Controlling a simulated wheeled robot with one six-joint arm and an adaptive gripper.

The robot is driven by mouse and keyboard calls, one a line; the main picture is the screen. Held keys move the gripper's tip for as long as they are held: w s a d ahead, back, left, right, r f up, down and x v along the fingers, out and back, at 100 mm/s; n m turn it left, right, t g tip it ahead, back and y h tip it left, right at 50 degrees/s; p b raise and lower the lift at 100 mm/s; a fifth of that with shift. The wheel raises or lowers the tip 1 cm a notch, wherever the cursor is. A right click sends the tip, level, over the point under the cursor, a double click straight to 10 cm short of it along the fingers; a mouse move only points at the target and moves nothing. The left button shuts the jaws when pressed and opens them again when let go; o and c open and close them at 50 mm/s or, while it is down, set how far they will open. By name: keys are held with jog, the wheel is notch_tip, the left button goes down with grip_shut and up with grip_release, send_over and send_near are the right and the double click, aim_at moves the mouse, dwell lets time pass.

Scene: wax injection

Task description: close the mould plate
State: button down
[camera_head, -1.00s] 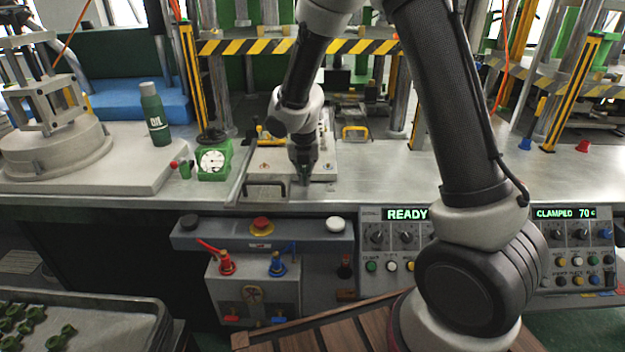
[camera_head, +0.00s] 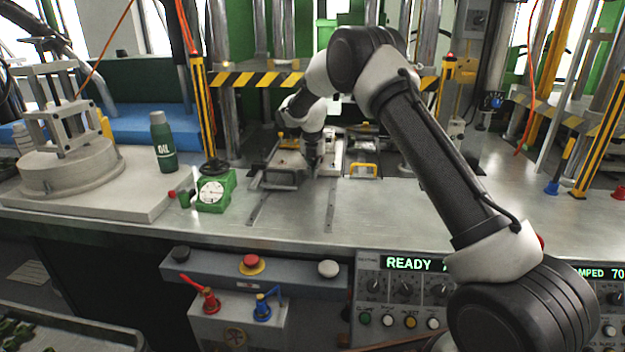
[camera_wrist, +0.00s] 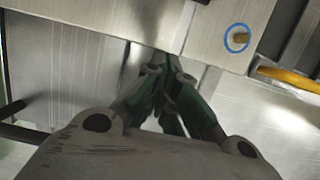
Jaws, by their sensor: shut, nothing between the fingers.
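The pale metal mould plate (camera_head: 290,160) lies on the bench inside the press, with a dark bar handle (camera_head: 282,181) at its front. Two slide rails (camera_head: 331,212) run forward from it, bare on the bench. My gripper (camera_head: 313,164) points down at the plate's front right part; my arm hides some of the plate. In the wrist view my gripper (camera_wrist: 168,92) has its fingers together and empty, close to a metal plate edge (camera_wrist: 100,20). I cannot tell whether they touch it. A blue-ringed brass pin or hole (camera_wrist: 237,38) shows on the metal there.
A yellow handle (camera_head: 364,168) sits right of the plate. A striped yellow-black bar (camera_head: 255,79) crosses the press above. The front bench right of the rails is clear.

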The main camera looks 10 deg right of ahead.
jog(key=w, duration=0.2)
jog(key=w+d, duration=0.1)
jog(key=w, duration=0.2)
jog(key=w+d, duration=0.1)
jog(key=w, duration=0.1)
jog(key=shift+w+d, duration=0.15)
jog(key=shift+w, duration=0.05)
